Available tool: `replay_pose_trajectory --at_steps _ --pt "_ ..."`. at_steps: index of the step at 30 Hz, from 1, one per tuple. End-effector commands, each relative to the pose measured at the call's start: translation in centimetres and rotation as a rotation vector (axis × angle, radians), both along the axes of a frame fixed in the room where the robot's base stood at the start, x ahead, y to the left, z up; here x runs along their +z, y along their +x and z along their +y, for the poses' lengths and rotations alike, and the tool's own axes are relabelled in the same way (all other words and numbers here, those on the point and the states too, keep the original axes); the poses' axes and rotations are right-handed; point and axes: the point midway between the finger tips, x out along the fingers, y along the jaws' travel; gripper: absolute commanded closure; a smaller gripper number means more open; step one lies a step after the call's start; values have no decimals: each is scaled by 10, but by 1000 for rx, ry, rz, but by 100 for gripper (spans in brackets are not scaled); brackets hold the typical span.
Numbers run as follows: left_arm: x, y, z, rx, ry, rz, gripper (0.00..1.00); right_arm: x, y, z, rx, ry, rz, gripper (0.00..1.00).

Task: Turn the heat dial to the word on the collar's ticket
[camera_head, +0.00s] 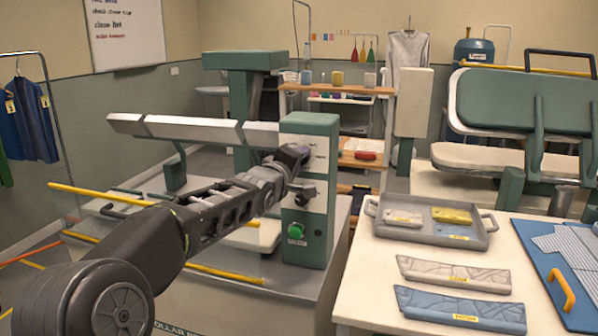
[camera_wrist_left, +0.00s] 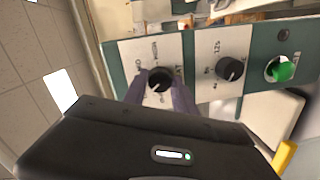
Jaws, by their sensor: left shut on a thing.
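In the head view my left gripper (camera_head: 298,158) reaches the front panel of the green press control box (camera_head: 306,125). In the left wrist view its two dark fingers (camera_wrist_left: 160,92) are shut around the black upper dial (camera_wrist_left: 159,79), which has a pale pointer mark. Words ring this dial on the white panel, too small to read surely. A second black dial (camera_wrist_left: 233,68) with numbers is beside it. On the table lie a grey quilted piece (camera_head: 428,271) with a yellow ticket like "LOW" and a blue one (camera_head: 430,302) with a ticket like "HIGH". My right gripper is not in view.
A green button (camera_head: 295,230) is low on the control box. A grey tray (camera_head: 384,223) with ticketed folded pieces stands on the white table (camera_head: 375,285). A blue board (camera_head: 540,262) with a striped shirt lies at the right. A large press (camera_head: 520,105) stands behind.

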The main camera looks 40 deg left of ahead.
Motion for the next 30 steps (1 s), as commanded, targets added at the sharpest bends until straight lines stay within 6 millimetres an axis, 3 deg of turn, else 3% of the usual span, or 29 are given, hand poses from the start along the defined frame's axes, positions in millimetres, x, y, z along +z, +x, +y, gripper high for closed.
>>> replay_pose_trajectory --at_steps 1,5,9,12,16,30 --pt "-8 0 0 1 31 7 100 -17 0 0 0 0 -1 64" --pt "-11 0 1 1 118 36 100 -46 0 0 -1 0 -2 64" --pt "-17 1 0 -1 214 67 100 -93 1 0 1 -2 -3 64" --pt "-12 0 0 0 277 91 100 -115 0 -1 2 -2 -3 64" --pt "-4 0 -1 -2 363 125 100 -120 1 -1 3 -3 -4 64" --pt "-4 0 -1 -2 781 272 100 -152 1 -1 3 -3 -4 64"
